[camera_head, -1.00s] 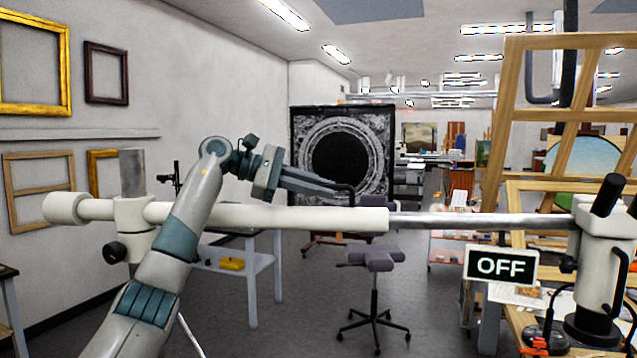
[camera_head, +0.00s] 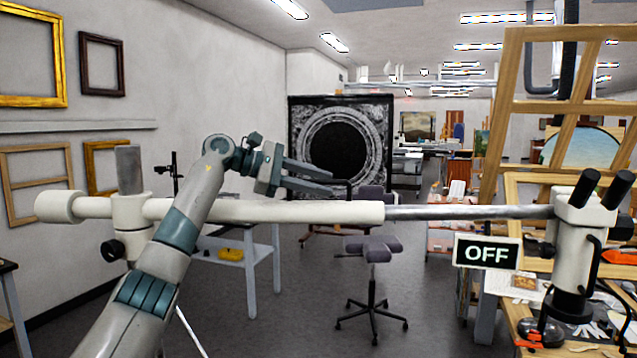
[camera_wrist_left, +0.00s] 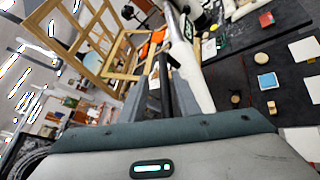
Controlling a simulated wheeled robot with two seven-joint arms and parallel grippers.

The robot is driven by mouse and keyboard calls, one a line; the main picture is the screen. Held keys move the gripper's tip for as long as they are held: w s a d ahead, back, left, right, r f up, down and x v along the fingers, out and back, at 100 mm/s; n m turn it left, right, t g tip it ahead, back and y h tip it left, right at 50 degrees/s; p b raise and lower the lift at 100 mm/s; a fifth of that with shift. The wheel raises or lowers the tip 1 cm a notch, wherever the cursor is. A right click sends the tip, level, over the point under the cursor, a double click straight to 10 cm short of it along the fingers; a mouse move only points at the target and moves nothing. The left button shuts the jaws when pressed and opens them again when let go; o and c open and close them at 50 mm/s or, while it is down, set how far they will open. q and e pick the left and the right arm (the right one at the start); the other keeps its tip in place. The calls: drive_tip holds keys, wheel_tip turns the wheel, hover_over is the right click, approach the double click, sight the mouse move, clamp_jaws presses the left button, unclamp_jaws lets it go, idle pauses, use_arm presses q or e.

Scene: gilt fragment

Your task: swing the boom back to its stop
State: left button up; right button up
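The boom (camera_head: 270,212) is a long white tube with a thinner metal rod, running level across the head view. A grey post (camera_head: 130,180) with a white collar and black knob carries it at left. A white microscope head (camera_head: 575,240) with black eyepieces hangs at its right end, with an "OFF" sign (camera_head: 487,253) beside it. My left gripper (camera_head: 328,180) is open and empty, its fingers pointing right, above the boom tube in the picture; I cannot tell the depth gap. The boom also shows beside the fingers in the left wrist view (camera_wrist_left: 188,75). My right gripper is out of view.
A wooden easel (camera_head: 492,150) stands behind the microscope head. A cluttered bench (camera_head: 530,310) lies below it. A wheeled stool (camera_head: 372,250) and a small pale table (camera_head: 250,262) stand beyond the boom. Grey floor (camera_head: 290,330) is clear between them.

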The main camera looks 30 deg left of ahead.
use_arm(q)
drive_tip(key=shift+s+a+r, duration=0.1)
drive_tip(key=shift+s, duration=0.25)
drive_tip(key=shift+s+a+b, duration=0.25)
drive_tip(key=shift+a+b, duration=0.05)
drive_tip(key=shift+b, duration=0.05)
drive_tip(key=b+v, duration=0.3)
drive_tip(key=v, duration=1.3)
drive_tip(key=shift+w+r, duration=0.2)
drive_tip(key=shift+w, duration=0.05)
drive_tip(key=shift+a, duration=0.15)
drive_tip(key=shift+f, duration=0.1)
